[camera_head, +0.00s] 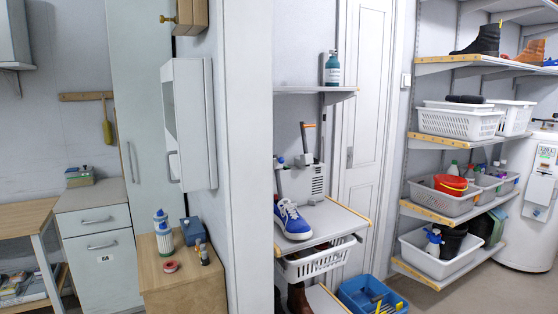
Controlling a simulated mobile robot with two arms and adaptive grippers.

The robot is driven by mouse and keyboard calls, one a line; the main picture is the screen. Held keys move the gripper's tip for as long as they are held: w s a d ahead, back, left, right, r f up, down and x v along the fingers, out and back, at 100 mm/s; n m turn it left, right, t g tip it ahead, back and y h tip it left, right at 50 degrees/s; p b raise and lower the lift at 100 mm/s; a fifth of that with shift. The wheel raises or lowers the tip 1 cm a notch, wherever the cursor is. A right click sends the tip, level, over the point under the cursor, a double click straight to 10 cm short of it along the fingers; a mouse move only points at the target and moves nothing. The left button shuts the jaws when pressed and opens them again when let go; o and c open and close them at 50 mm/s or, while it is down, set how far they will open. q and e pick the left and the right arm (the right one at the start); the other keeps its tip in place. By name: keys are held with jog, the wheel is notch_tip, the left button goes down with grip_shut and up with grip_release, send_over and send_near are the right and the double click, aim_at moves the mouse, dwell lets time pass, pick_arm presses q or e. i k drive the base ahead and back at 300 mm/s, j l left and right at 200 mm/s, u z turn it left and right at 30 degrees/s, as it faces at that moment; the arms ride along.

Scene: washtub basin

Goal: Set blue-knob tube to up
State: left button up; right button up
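I cannot make out a blue-knob tube for certain in the head view. A white ribbed container with blue tops (163,236) stands upright on the low wooden cabinet at the left centre; I cannot tell whether it is the tube. A blue basin-like crate (372,296) with yellow items in it sits low at the bottom centre and is partly cut off by the frame edge. Neither of my grippers shows.
A pale wall edge (251,150) divides the view. Right of it, a shelf holds a blue shoe (292,220). White baskets (459,123) fill the shelves at the right, beside a white cylindrical tank (532,200). Bare floor (465,292) shows at the lower right.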

aim_at(281, 159)
jog(key=i+l+u, duration=0.1)
jog(key=i, duration=0.3)
jog(key=i+l, duration=0.3)
jog(key=i, duration=0.15)
jog(key=i+l+u, duration=0.15)
jog(key=i, duration=0.25)
